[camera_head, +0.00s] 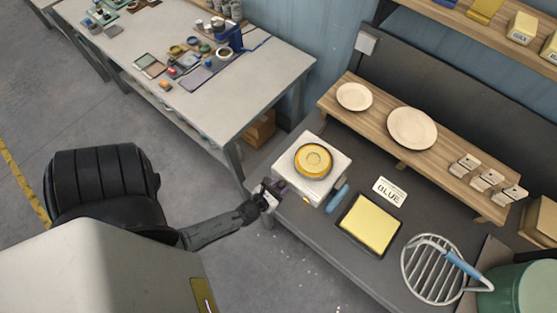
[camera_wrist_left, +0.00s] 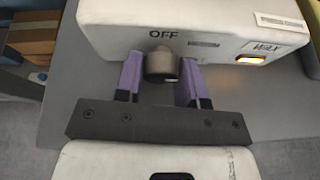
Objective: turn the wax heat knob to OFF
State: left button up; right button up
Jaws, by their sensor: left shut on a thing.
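The wax heater is a white box (camera_head: 327,184) with a round pan of yellow wax (camera_head: 313,160) on top, at the near left end of the dark bench. In the left wrist view its front face (camera_wrist_left: 110,38) fills the top. The grey heat knob (camera_wrist_left: 161,66) sticks out directly below the printed word OFF (camera_wrist_left: 163,34). My left gripper (camera_wrist_left: 160,82) has its purple fingers on either side of the knob, shut on it. In the head view, my left gripper (camera_head: 268,194) is at the heater's front left. The knob's pointer mark cannot be made out.
An amber light (camera_wrist_left: 250,58) glows on the heater's front. A blue-handled tool (camera_head: 337,198), a BLUE card (camera_head: 389,192) and a yellow slab in a dark tray (camera_head: 370,224) lie right of the heater. A wire rack (camera_head: 432,270) stands farther right. Plates rest on a wooden shelf (camera_head: 375,118) behind.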

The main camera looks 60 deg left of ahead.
pick_arm(q)
jog(key=c, duration=0.3)
jog(key=shift+f+n+h+b, duration=0.25)
jog(key=shift+n+h+b, duration=0.2)
jog(key=shift+b, duration=0.6)
jog(key=shift+r+n+t+b, duration=0.15)
jog(key=shift+n+t+b, duration=0.25)
jog(key=shift+n+b, duration=0.05)
jog(key=shift+r, duration=0.1)
jog(key=o, duration=0.9)
jog(key=shift+s, duration=0.15)
